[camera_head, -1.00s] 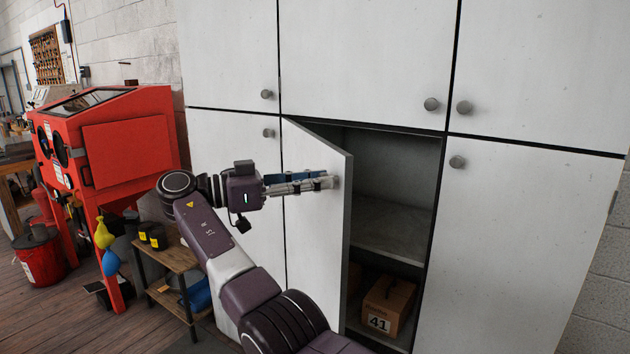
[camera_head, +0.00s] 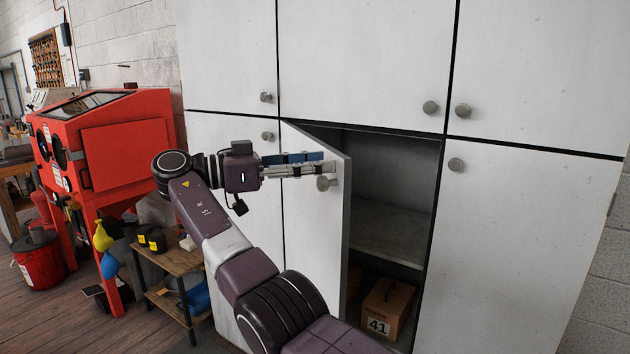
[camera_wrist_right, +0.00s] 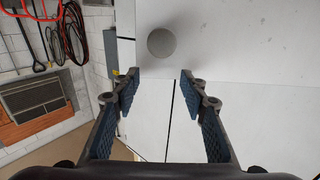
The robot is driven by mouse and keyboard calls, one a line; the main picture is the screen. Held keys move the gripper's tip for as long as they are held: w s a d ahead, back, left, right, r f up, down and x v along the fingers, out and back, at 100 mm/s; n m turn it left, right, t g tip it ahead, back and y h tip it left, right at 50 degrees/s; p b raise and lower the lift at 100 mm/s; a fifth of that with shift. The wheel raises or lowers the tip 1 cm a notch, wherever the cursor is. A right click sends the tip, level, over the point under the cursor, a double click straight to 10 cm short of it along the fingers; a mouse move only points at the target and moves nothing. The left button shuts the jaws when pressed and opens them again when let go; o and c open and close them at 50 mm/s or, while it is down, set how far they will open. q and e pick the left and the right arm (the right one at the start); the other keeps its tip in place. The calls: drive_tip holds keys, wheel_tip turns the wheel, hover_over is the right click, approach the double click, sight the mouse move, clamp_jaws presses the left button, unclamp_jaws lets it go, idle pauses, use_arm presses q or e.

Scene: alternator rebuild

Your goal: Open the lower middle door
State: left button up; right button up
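The lower middle door (camera_head: 318,220) is a light grey panel, hinged on its left. It stands partly open, swung out toward me, with dark cabinet space showing to its right. Its round grey knob (camera_head: 325,183) is near the door's free edge. My right gripper (camera_head: 328,164) is in front of the door, just above the knob in the head view. In the right wrist view its fingers (camera_wrist_right: 161,75) are spread with nothing between them, and a round grey knob (camera_wrist_right: 161,43) shows beyond the fingertips. My left gripper is not in view.
Inside the cabinet are a shelf (camera_head: 385,243) and a cardboard box (camera_head: 388,304) marked 41. The neighbouring doors are closed. A red blasting cabinet (camera_head: 125,155) and a small wooden stand (camera_head: 172,262) are at the left.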

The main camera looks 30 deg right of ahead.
wheel_tip(320, 180, up, 6)
drive_tip(key=shift+f, duration=0.15)
drive_tip(key=shift+c, duration=0.5)
